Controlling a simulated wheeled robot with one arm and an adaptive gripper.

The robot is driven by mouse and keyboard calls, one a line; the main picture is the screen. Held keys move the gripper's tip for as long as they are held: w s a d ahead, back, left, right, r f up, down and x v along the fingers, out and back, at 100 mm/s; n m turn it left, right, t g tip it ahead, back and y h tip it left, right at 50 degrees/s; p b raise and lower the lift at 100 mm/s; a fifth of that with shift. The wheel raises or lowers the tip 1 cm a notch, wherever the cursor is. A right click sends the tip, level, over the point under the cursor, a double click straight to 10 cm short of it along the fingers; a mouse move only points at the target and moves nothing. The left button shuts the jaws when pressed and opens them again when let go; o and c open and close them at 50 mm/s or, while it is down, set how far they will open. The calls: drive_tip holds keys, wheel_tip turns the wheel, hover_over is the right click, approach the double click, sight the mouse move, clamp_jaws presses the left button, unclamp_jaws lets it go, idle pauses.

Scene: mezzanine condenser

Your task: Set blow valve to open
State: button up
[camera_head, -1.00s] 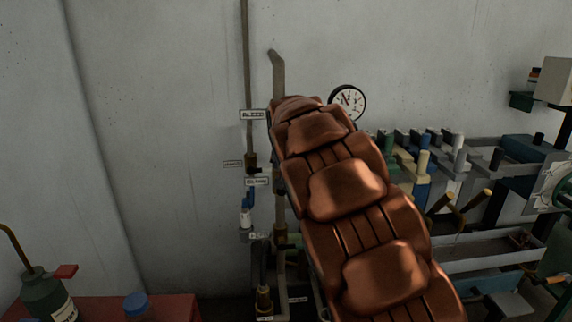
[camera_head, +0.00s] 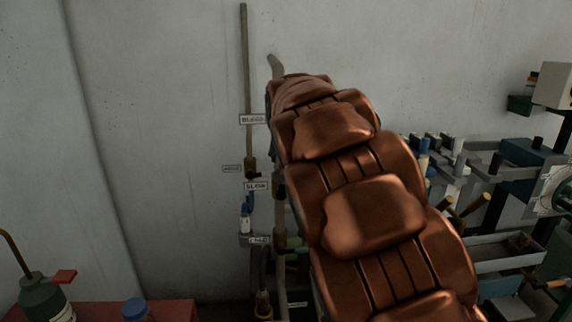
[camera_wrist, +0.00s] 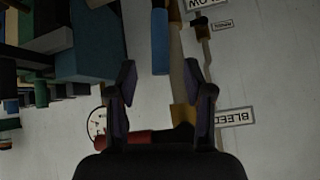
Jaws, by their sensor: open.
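A BLOW label (camera_head: 257,186) is on the pipework at the wall, left of my arm in the head view. It also shows, upside down, at the top of the wrist view (camera_wrist: 208,4). A blue lever handle (camera_wrist: 160,42) runs along the pipe in the wrist view, near that label. My gripper (camera_wrist: 160,74) is open and empty, with the end of the blue handle appearing between its fingertips. I cannot tell the depth gap or any touch. In the head view my arm hides the gripper and most of the valve.
A BLEED label (camera_head: 252,119) is higher on the pipework. A red handle (camera_wrist: 120,139) and a brass fitting (camera_wrist: 184,117) are close to my gripper. A pressure gauge (camera_wrist: 97,122) is beside them. A crowded rack of blocks (camera_head: 455,165) is to the right. Bare wall is left.

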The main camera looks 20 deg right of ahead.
drive_tip(key=v, duration=0.3)
drive_tip(key=shift+s+a+r, duration=0.1)
drive_tip(key=shift+s+r, duration=0.15)
drive_tip(key=s+a+f+n+g+y, duration=0.1)
drive_tip(key=s+f, duration=0.6)
drive_tip(key=s, duration=0.8)
drive_tip(key=s+a+f+n+g, duration=0.3)
drive_tip(key=s+f+g, duration=0.2)
drive_tip(key=s, duration=1)
drive_tip(key=s+a+f+n+g+y, duration=0.1)
drive_tip(key=s+a+f+g, duration=0.2)
drive_tip(key=s+f, duration=0.7)
drive_tip(key=s+g, duration=0.1)
drive_tip(key=s, duration=0.4)
drive_tip(key=shift+n+y, duration=0.3)
drive_tip(key=shift+n, duration=0.1)
drive_tip(key=shift+a+f, duration=0.1)
drive_tip(key=shift+f, duration=0.05)
